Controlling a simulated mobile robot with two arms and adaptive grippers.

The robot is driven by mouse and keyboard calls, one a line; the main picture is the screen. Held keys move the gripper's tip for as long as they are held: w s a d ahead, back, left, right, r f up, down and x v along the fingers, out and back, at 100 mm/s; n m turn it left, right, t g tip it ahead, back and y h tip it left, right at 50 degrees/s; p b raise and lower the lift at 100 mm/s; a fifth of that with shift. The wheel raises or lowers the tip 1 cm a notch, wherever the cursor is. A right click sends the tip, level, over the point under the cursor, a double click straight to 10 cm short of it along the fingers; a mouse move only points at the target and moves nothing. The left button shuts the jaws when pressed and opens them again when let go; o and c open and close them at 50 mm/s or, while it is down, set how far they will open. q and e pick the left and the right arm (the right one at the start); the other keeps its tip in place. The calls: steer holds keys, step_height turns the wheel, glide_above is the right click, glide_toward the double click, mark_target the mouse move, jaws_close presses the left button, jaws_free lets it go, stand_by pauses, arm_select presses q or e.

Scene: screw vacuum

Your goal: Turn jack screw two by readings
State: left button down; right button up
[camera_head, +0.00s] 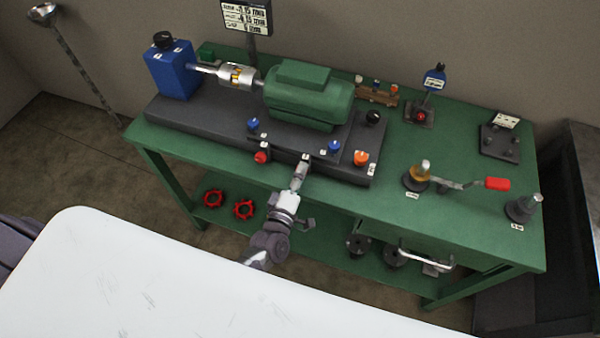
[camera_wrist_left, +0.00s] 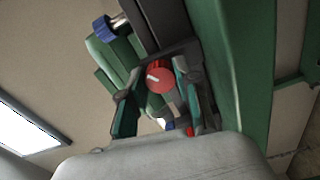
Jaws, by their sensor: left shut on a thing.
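My left gripper (camera_head: 302,168) reaches the front edge of the dark base plate (camera_head: 200,118), below a small label. In the left wrist view, a round red screw head with a white mark (camera_wrist_left: 160,78) sits between the fingers of this gripper (camera_wrist_left: 158,95), which is shut on it. Other screws show on the base: a red one (camera_head: 262,157), two blue ones (camera_head: 253,124) (camera_head: 335,146), an orange one (camera_head: 361,158) and a black one (camera_head: 373,117). A readings display (camera_head: 247,17) stands behind; its digits are too small to read surely.
A green motor (camera_head: 308,95) is coupled to a blue pump box (camera_head: 172,70) on the green bench (camera_head: 450,215). A red-handled tool (camera_head: 497,183) and small stands occupy the bench's right side. Red handwheels (camera_head: 243,209) lie on the lower shelf. A white surface (camera_head: 200,285) fills the foreground.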

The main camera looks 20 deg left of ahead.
arm_select(q)
steer(key=m, duration=0.5)
steer(key=shift+m+p, duration=0.3)
steer(key=shift+p, duration=0.05)
steer(key=m, duration=0.5)
steer(key=shift+f+p, duration=0.1)
steer(key=shift+p, duration=0.2)
steer(key=m, duration=0.5)
steer(key=shift+m, duration=2.7)
steer(key=c, duration=0.8)
jaws_free()
steer(key=shift+a, duration=0.1)
steer(key=s, duration=1.2)
steer(key=shift+a, duration=0.2)
